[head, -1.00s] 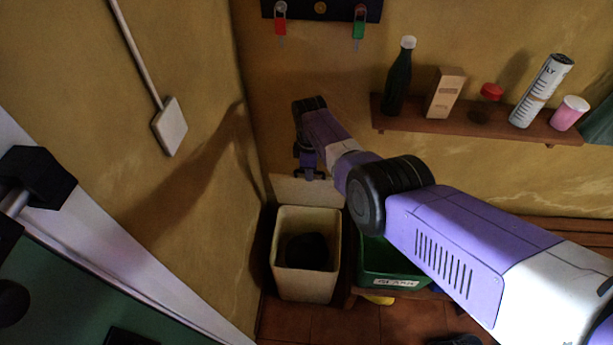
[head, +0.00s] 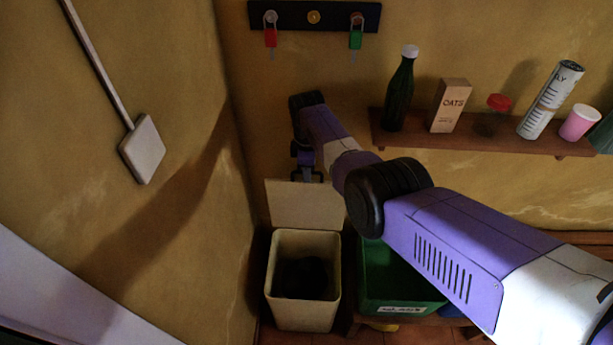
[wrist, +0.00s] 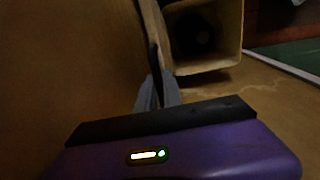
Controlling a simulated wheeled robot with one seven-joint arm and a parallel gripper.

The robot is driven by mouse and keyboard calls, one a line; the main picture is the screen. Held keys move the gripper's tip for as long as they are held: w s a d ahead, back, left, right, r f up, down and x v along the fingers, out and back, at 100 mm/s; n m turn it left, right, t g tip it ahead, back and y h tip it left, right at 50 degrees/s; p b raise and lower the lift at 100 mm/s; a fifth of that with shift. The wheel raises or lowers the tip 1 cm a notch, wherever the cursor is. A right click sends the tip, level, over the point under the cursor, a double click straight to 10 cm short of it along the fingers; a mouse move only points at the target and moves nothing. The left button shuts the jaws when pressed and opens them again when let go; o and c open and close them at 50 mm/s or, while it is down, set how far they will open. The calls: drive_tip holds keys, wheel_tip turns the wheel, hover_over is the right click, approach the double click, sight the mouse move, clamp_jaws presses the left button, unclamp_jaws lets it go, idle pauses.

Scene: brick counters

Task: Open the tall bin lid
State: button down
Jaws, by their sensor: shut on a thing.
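The tall bin (head: 303,316) is cream and stands in the corner, its mouth open with a dark inside. Its cream lid (head: 300,204) stands up at the back of the mouth, near the wall. My gripper (head: 307,179) is at the lid's top edge, shut on it. In the wrist view the gripper's fingers (wrist: 158,92) close around the lid's edge (wrist: 153,28), seen nearly edge-on. The bin's open mouth (wrist: 238,60) shows beyond it. The fingertips are small and dim in the head view.
A green crate (head: 401,298) with a white label stands right of the bin, partly behind my arm. A key rack (head: 313,17) hangs above my gripper. The left wall is close to the bin.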

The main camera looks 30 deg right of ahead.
drive_tip(key=shift+s, duration=0.1)
drive_tip(key=c, duration=1.5)
unclamp_jaws()
drive_tip(key=shift+r, duration=0.1)
drive_tip(key=shift+s+a+r+p, duration=0.1)
drive_tip(key=shift+r+p, duration=0.35)
drive_tip(key=shift+r, duration=1.45)
drive_tip(key=shift+s+r+p, duration=0.1)
drive_tip(key=shift+r+p, duration=0.3)
drive_tip(key=shift+r, duration=1.5)
